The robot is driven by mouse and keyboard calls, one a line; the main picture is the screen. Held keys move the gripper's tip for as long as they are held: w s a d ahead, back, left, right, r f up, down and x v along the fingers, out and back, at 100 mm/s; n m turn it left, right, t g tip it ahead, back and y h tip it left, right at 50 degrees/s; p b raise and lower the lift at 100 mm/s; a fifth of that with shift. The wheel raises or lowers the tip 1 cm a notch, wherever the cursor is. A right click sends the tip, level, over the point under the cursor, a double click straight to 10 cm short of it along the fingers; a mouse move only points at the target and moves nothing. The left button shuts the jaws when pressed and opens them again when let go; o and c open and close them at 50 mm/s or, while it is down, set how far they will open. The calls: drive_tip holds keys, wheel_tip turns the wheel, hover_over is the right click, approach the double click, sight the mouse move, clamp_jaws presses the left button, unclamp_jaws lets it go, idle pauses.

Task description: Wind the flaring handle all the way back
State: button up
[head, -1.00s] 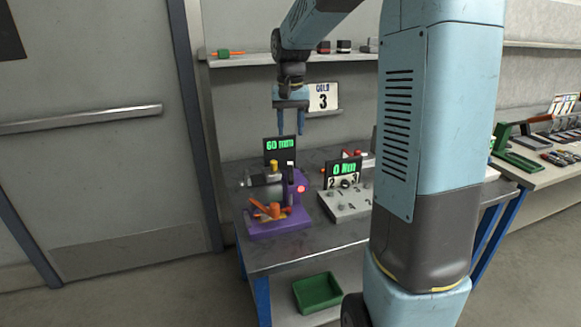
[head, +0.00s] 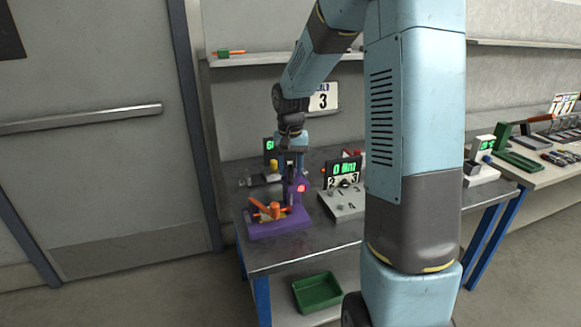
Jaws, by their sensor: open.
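A purple fixture (head: 280,230) stands at the left front of the metal bench in the head view, with a red light (head: 301,188) lit on its upright. An orange part with a handle-like arm (head: 267,210) sits low on its base. I cannot tell for certain which part is the flaring handle. My gripper (head: 291,170) points down at the top of the fixture, close to its upright. It is open, with its fingertips small and partly lost against the purple. I cannot tell whether it touches anything. The gripper hides part of the area behind the upright.
A device with a yellow knob (head: 273,165) and a partly covered green display stands behind. A grey numbered block (head: 345,203) with a green display is to the right. A shelf (head: 235,61) runs above. A green bin (head: 317,291) sits below. My arm blocks the bench's right part.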

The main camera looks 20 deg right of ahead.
drive_tip(key=shift+c, duration=0.3)
clamp_jaws()
drive_tip(key=shift+n, duration=0.3)
drive_tip(key=n, duration=0.4)
drive_tip(key=shift+n, duration=0.3)
drive_tip(key=n, duration=0.4)
drive_tip(key=shift+n, duration=0.3)
drive_tip(key=n, duration=0.4)
drive_tip(key=shift+n, duration=2.4)
